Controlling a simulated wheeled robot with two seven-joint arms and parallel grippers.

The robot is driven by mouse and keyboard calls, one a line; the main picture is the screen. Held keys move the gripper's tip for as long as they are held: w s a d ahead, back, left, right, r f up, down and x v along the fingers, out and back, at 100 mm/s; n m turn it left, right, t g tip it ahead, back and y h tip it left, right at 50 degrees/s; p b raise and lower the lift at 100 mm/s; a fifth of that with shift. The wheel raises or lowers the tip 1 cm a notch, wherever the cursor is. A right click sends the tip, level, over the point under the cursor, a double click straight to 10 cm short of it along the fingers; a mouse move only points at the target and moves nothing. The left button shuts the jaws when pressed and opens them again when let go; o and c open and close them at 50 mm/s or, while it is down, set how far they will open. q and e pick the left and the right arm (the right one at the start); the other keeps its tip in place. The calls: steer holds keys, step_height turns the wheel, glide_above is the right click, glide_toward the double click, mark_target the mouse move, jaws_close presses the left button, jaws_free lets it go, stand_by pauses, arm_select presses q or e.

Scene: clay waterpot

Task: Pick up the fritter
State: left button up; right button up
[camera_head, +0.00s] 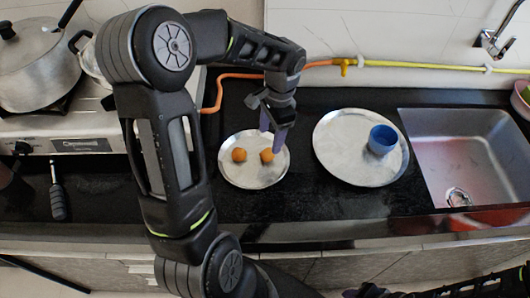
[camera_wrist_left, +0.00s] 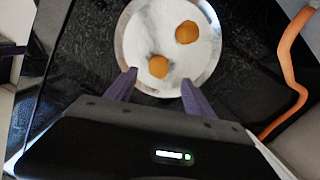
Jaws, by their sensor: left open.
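Two round, golden-brown fritters lie apart on a silver metal plate (camera_head: 238,180). The left fritter (camera_head: 239,155) and the right fritter (camera_head: 267,156) also show in the left wrist view, one nearer the fingers (camera_wrist_left: 159,67) and one farther off (camera_wrist_left: 187,32). My left gripper (camera_head: 272,139) is open and empty above the right side of the plate. In the left wrist view its fingertips (camera_wrist_left: 159,78) stand either side of the nearer fritter, and I cannot tell their height above it. Part of my right arm shows at the bottom right edge; its fingers cannot be made out.
A larger metal plate (camera_head: 340,165) with a blue cup (camera_head: 382,139) stands to the right, then a sink (camera_head: 475,160). A stove with a pot (camera_head: 38,60) is at the left. An orange hose (camera_head: 222,88) runs behind the plate. Black counter is bare between the plates.

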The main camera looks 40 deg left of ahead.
mark_target(267, 152)
arm_select(q)
steer(key=shift+s+a+f, duration=0.1)
steer(key=shift+a+f, duration=0.05)
steer(key=shift+f, duration=0.3)
steer(key=shift+s+a+f, duration=0.1)
steer(key=shift+f, duration=0.35)
steer(key=shift+w+d, duration=0.1)
steer(key=shift+d, duration=0.1)
steer(key=shift+f, duration=0.1)
steer(key=f, duration=0.1)
steer(key=f+p, duration=0.1)
steer(key=f, duration=0.3)
steer(key=shift+s+p, duration=0.3)
steer(key=shift+c, duration=0.3)
jaws_close()
